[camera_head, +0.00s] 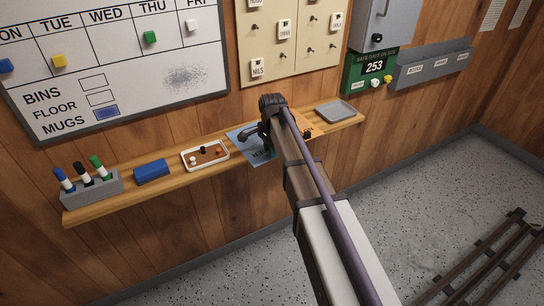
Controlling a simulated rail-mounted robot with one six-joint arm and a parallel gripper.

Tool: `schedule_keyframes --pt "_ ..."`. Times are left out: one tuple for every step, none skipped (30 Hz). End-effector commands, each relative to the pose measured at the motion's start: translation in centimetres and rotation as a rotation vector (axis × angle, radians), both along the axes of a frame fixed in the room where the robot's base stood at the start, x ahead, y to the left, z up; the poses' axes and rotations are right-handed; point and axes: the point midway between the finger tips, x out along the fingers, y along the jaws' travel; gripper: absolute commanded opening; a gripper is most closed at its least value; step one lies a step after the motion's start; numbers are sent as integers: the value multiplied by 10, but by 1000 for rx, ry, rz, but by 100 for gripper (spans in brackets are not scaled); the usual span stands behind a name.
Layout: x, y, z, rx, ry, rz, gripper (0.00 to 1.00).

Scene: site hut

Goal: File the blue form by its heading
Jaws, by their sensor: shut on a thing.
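The blue form (255,156) is at the front edge of the wooden shelf, tilted, with its lower part overhanging. Dark heading letters show near its lower edge but are too small and partly covered to read. My gripper (264,144) is over the form and shut on it; its dark body and my arm hide the form's right side. A grey wall rack (433,70) with several small white labels hangs at the upper right, apart from my gripper. Its label words are too small to read surely.
An orange sheet (302,123) lies partly behind my arm, beside a grey tray (335,111). Left along the shelf (130,204) are a small white tray (205,156), a blue eraser (152,171) and a marker holder (92,188). A green safety sign (370,72) hangs left of the rack.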

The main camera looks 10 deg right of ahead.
Motion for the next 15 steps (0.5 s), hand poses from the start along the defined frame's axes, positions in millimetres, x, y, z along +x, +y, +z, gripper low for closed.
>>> schedule_keyframes --pt "0 0 2 0 1 0 0" --pt "0 0 2 0 1 0 0" --pt "0 0 2 0 1 0 19" --pt "0 0 2 0 1 0 22" --pt "0 0 2 0 1 0 25" --pt "0 0 2 0 1 0 29" --pt "0 0 2 0 1 0 32" --pt "0 0 2 0 1 0 35" --pt "0 0 2 0 1 0 38" --pt "0 0 2 0 1 0 41" --pt "0 0 2 0 1 0 44" --pt "0 0 2 0 1 0 44" --pt "0 0 2 0 1 0 44" --pt "0 0 2 0 1 0 44" --pt "0 0 2 0 1 0 44"
